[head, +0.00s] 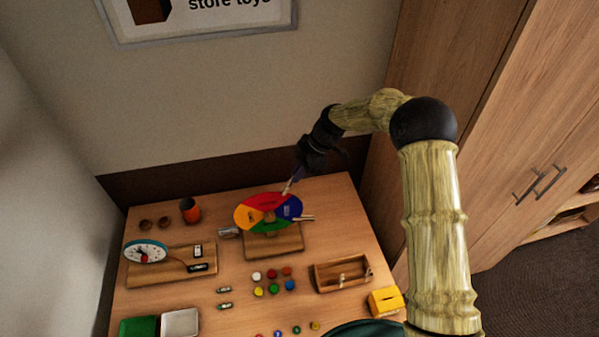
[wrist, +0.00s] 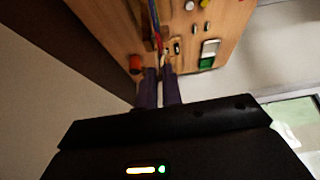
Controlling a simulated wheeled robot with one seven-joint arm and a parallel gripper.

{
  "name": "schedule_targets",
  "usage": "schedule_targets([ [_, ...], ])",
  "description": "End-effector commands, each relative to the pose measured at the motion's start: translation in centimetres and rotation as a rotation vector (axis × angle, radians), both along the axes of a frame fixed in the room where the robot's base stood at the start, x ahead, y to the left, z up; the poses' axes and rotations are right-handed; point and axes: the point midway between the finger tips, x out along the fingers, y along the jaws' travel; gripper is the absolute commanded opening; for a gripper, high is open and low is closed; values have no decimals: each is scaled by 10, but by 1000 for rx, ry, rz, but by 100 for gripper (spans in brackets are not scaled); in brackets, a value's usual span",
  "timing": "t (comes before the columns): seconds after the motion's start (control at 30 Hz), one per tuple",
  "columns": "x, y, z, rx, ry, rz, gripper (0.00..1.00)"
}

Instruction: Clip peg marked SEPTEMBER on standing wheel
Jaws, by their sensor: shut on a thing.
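The standing wheel (head: 253,200), with red, yellow, green, blue and other coloured sectors, stands upright on a wooden base (head: 275,248). It shows nearly edge-on in the wrist view (wrist: 154,22). My gripper (head: 296,177) is above the wheel's upper right rim, its fingers (wrist: 160,74) shut on a pale wooden peg (head: 287,188). The peg's lower end is at the rim in the head view; I cannot tell whether it grips the wheel. Its marking is unreadable. Another pale peg (head: 304,217) sticks out from the wheel's right edge.
A wooden box (head: 340,273) with pegs inside stands front right, beside a yellow block (head: 385,301). A clock board (head: 172,266), an orange cup (head: 190,210), coloured counters (head: 273,289) and green and white trays (head: 180,322) share the table. A wall is behind.

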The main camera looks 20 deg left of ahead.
Motion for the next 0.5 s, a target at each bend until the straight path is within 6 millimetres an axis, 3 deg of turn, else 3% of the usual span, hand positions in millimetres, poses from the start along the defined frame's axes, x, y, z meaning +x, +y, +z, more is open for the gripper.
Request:
schedule_targets([
  [0.5, 1, 0, -9, 0, 0, -4, 0],
])
